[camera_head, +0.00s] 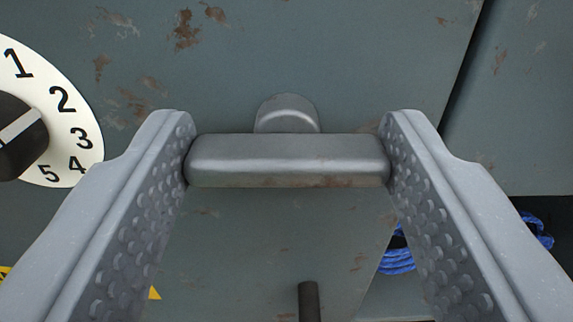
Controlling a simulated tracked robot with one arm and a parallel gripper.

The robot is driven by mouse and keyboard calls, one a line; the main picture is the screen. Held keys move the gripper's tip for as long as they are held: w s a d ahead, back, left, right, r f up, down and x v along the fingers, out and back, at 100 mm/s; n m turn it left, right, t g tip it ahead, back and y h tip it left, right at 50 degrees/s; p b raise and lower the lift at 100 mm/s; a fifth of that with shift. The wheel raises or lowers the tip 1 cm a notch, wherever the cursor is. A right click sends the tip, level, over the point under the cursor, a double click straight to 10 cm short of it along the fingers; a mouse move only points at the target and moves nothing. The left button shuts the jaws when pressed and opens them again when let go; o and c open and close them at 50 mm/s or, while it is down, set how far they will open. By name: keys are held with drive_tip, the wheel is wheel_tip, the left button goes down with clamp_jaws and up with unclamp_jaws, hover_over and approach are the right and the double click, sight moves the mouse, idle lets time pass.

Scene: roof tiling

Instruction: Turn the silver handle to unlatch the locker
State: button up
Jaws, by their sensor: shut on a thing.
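The silver handle (288,160) is a horizontal bar in the middle of the head camera view, joined to a rounded mount (287,113) on the locker door (330,50). My gripper (288,150) has one grey studded finger at each end of the bar. The fingers are shut on the handle by its two ends. The locker door is grey-green with rust patches. The handle lies level in the picture.
A white dial (75,120) with black numbers and a dark knob (20,140) is at the left. A dark rod (309,300) sticks up at the bottom. Blue rope (397,260) lies behind the right finger. A dark gap (463,80) runs along the door's right edge. Yellow marking (154,293) shows at lower left.

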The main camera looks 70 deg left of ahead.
idle(0.4)
drive_tip(key=o, duration=1)
drive_tip(key=p+v, duration=0.2)
drive_tip(key=v, duration=1.1)
drive_tip(key=shift+s+d+f, duration=0.15)
drive_tip(key=shift+s+d, duration=0.1)
drive_tip(key=shift+d, duration=0.1)
